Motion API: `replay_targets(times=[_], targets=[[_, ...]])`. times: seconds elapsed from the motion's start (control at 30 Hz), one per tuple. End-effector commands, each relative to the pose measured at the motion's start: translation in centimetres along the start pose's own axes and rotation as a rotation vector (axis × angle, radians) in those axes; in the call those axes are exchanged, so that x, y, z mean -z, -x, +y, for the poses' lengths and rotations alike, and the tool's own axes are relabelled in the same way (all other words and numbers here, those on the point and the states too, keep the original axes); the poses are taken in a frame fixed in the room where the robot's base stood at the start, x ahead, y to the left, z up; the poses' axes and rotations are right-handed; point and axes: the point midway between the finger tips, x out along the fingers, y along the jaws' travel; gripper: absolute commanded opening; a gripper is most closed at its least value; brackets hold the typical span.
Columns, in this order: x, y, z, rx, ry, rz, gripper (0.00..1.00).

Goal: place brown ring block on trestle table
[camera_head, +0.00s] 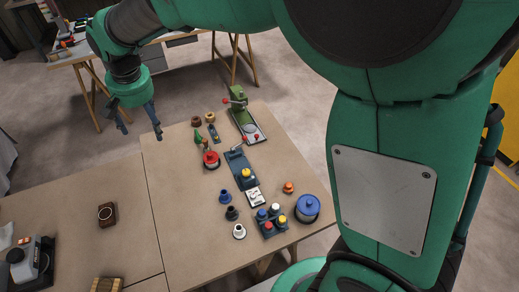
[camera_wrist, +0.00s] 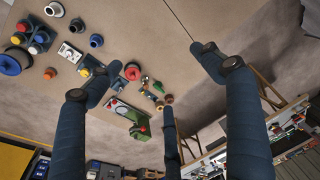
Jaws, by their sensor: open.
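A dark brown block with a round ring-like top (camera_head: 107,213) lies alone on the left tabletop in the head view. Two small brown round pieces (camera_head: 196,121) stand near the back edge of the middle table (camera_head: 165,190); I cannot tell which of these is the brown ring block. The small brown pieces also show in the wrist view (camera_wrist: 160,105). A wooden-legged trestle table (camera_head: 185,31) stands at the back. My gripper (camera_head: 140,129) is open and empty, fingers spread, above the back-left edge of the middle table; its fingers show in the wrist view (camera_wrist: 157,72).
A grey machine (camera_head: 28,262) and wooden crate (camera_head: 107,284) stand on the left tabletop. Bare floor separates the tables.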

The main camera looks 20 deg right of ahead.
Motion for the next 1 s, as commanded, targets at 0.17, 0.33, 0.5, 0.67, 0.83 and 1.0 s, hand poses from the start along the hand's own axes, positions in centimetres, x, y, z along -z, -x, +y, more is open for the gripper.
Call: replay_targets(times=[0.17,0.33,0.5,0.67,0.83,1.0], targets=[[-2.3,4.3,5.0,0.004,-0.003,0.043,0.8],[-5.1,7.5,9.3,0.003,-0.001,0.081,0.8],[-8.3,10.3,13.2,-0.002,0.001,0.121,0.8],[-11.7,12.2,16.6,-0.01,0.003,0.158,0.8],[-15.7,13.7,19.7,-0.022,0.006,0.196,0.8],[-19.8,14.5,22.4,-0.039,0.01,0.235,0.8]])
